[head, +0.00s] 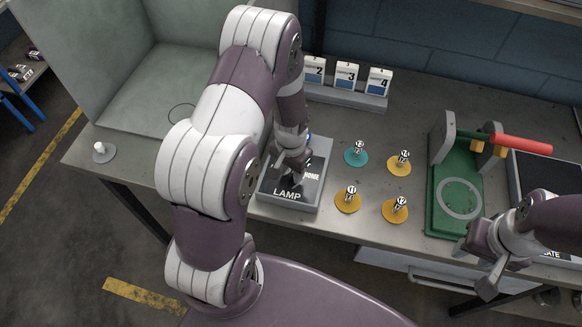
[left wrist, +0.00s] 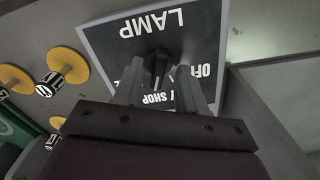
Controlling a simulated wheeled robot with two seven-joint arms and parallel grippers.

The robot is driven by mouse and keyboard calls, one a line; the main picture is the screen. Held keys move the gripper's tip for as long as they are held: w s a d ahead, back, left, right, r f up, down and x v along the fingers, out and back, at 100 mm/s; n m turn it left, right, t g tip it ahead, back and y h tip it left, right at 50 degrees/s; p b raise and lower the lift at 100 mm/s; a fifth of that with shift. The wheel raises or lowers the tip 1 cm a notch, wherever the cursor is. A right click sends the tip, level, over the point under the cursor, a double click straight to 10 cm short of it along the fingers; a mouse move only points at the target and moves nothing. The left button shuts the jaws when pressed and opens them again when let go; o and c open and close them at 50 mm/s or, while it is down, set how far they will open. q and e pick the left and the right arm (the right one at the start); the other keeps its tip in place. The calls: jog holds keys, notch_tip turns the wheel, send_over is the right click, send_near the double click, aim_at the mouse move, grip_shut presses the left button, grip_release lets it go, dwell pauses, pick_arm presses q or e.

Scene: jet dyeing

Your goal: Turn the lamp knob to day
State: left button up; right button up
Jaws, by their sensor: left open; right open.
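The lamp box (head: 309,195) is a grey box with a dark face marked LAMP, on the bench in the head view. In the left wrist view its face (left wrist: 205,40) appears upside down, with partly covered lettering around a dark knob (left wrist: 157,62). My left gripper (head: 289,178) is over the box, pointing down. In the left wrist view its open fingers (left wrist: 158,80) stand on either side of the knob; I cannot tell whether they touch it. The knob's setting is unclear, and my arm hides part of the box. My right gripper (head: 482,268) is open and empty at the lower right.
Several numbered pegs on teal (head: 355,158) and orange (head: 348,203) discs stand right of the box. A green fixture (head: 440,215) with a red handle (head: 521,144) is farther right. Numbered cards (head: 346,77) stand behind. A grey panelled enclosure (head: 100,70) is at the left.

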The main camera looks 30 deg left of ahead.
pick_arm(q)
jog(key=shift+s+d, duration=0.1)
jog(key=shift+d, duration=0.05)
grip_shut()
jog(key=n, duration=0.4)
jog(key=shift+r+n, duration=0.1)
jog(key=shift+n, duration=2.3)
grip_release()
